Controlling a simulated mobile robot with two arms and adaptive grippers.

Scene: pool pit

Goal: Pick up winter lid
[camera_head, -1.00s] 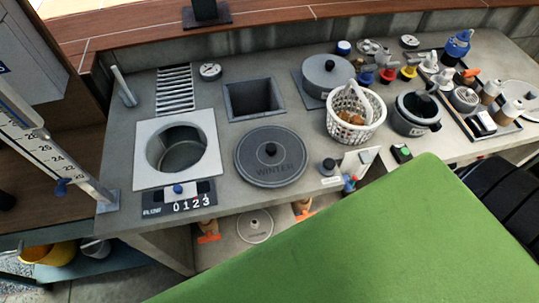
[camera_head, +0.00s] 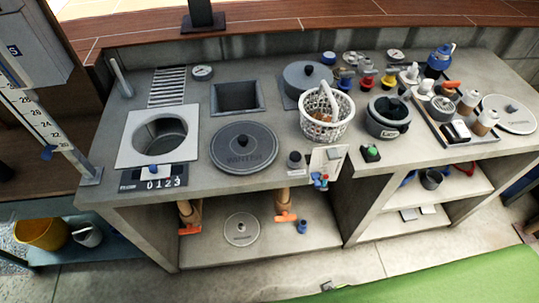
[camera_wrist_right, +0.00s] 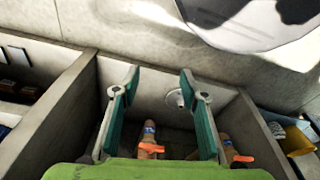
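The winter lid (camera_head: 244,160) is a round dark grey disc with a black knob and the word WINTER on it. It lies flat on the concrete counter in the head view, right of the round skimmer opening (camera_head: 160,136). Neither gripper shows in the head view. In the right wrist view my right gripper (camera_wrist_right: 158,75) is open and empty, its two fingers wide apart. It faces the shelf space under the counter. The winter lid cannot be made out clearly in that view.
A white basket (camera_head: 326,118) and a small dark knob-topped item (camera_head: 295,160) stand right of the lid. A square opening (camera_head: 237,97) is behind it. A pale disc (camera_head: 241,229) and orange-tipped items (camera_head: 286,215) are on the lower shelf. A green surface (camera_head: 440,283) lies at front right.

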